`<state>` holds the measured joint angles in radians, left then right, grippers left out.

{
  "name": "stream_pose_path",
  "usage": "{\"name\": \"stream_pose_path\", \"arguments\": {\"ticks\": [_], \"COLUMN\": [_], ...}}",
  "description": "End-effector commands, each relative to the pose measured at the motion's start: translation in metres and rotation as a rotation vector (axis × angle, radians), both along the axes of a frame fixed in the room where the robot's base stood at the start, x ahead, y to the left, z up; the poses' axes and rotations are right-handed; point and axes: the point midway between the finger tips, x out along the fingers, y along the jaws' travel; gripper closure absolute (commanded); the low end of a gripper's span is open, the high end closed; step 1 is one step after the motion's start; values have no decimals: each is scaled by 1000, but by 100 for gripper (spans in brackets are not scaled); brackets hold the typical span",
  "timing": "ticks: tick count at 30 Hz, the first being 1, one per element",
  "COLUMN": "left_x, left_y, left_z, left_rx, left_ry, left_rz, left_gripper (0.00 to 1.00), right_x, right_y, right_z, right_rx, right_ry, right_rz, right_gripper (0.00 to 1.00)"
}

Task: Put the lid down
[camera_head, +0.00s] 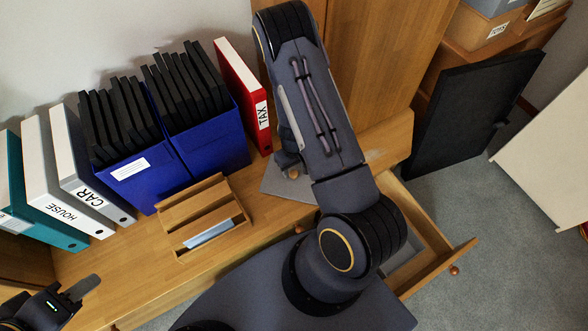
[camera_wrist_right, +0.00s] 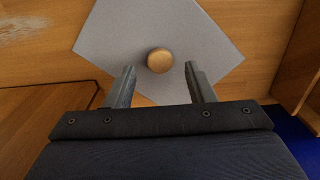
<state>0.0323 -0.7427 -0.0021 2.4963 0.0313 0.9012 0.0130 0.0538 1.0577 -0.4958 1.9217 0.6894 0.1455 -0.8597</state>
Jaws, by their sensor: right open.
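The lid (camera_wrist_right: 205,30) is a grey square panel with a round wooden knob (camera_wrist_right: 159,60). It lies on the wooden desk top, and it also shows partly in the head view (camera_head: 280,186), where my right arm covers much of it. In the right wrist view my right gripper (camera_wrist_right: 159,70) is open, its fingertips on either side of the knob with a gap to each. I cannot tell how far above the lid they are. My left gripper (camera_head: 84,288) is at the lower left of the head view, away from the lid; one finger shows.
An open drawer (camera_head: 436,265) juts from the desk at right. A wooden letter rack (camera_head: 205,217), blue file boxes (camera_head: 205,150), a red TAX binder (camera_head: 243,95) and other binders (camera_head: 50,185) stand on the desk. A black panel (camera_head: 470,110) leans at right.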

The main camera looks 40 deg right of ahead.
Motion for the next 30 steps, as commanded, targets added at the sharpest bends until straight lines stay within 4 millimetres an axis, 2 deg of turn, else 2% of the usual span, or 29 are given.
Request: {"name": "stream_pose_path", "arguments": {"ticks": [1,6,9,17,20,25,30], "left_x": [0,0,0,0,0,0,0], "left_y": [0,0,0,0,0,0,0], "left_z": [8,18,23,27,27,27,27], "left_rx": [0,0,0,0,0,0,0], "left_ry": [0,0,0,0,0,0,0], "left_rz": [0,0,0,0,0,0,0], "left_gripper": [64,64,64,64,64,64,64], "right_x": [2,1,1,2,7,11,-5], "right_y": [0,0,0,4,15,47,74], "right_z": [17,54,70,96,119,194,273], "right_rx": [-2,0,0,20,78,242,377], "right_ry": [-5,-3,-3,-13,-48,-147,-240], "right_rz": [1,1,1,-11,-39,-91,-97], "right_gripper": [51,51,51,51,51,51,51]}}
